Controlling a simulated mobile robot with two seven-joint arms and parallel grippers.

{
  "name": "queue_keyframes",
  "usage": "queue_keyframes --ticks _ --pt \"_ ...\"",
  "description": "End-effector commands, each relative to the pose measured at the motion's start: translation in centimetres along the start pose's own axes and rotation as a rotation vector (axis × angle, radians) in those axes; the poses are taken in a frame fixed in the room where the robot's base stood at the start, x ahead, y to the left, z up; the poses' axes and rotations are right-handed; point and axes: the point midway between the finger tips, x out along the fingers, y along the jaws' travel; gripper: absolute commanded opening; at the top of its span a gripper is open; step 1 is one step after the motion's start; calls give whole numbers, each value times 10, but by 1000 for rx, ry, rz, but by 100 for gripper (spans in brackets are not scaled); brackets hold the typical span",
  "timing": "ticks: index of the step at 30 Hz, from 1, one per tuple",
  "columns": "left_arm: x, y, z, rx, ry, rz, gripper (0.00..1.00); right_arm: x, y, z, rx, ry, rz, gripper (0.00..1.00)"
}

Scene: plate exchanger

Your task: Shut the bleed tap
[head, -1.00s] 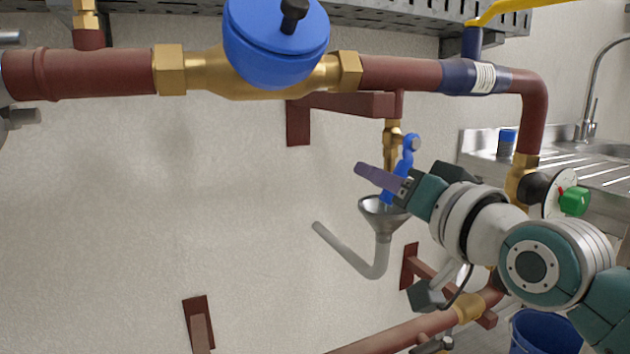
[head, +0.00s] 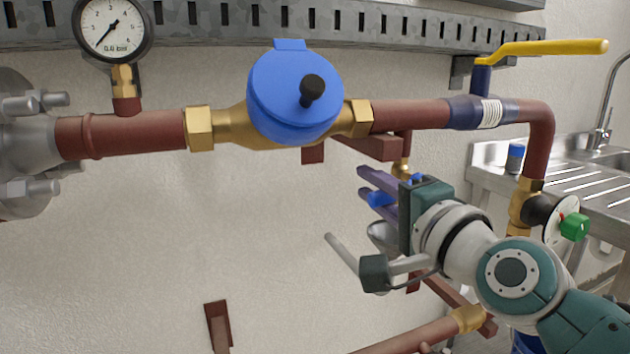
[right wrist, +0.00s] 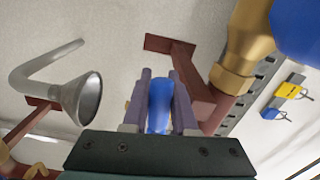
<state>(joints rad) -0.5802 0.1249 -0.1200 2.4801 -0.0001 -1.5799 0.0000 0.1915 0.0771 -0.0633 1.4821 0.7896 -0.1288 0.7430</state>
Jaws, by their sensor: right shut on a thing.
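The bleed tap has a small brass body (head: 402,171) on a branch under the red-brown pipe, with a blue lever handle (head: 380,199). My right gripper (head: 363,184) has its purple-grey fingers around the blue lever and is shut on it. In the right wrist view the lever (right wrist: 159,106) stands between the two fingers (right wrist: 160,88). The gripper hides much of the tap, so the lever's exact angle is hard to tell. A metal funnel (head: 381,235) with a grey drain tube sits below; it also shows in the right wrist view (right wrist: 82,101). My left gripper is out of view.
The main pipe (head: 412,114) runs above my right gripper, with a blue-capped brass fitting (head: 292,98), a yellow lever valve (head: 550,47) and a pressure gauge (head: 112,28). A green knob (head: 574,226) is near my right arm. A sink (head: 590,170) stands at right.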

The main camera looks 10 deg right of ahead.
Motion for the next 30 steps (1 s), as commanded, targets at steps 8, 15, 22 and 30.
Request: queue_keyframes --ticks 8,15,22,30 --pt "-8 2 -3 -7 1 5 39 0 -8 -1 116 1 -2 0" --pt "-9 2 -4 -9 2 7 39 0 -9 -1 147 1 -2 0" --pt "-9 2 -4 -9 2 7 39 0 -9 -1 150 1 -3 0" --pt "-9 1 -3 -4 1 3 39 0 -9 -1 149 1 -3 43"
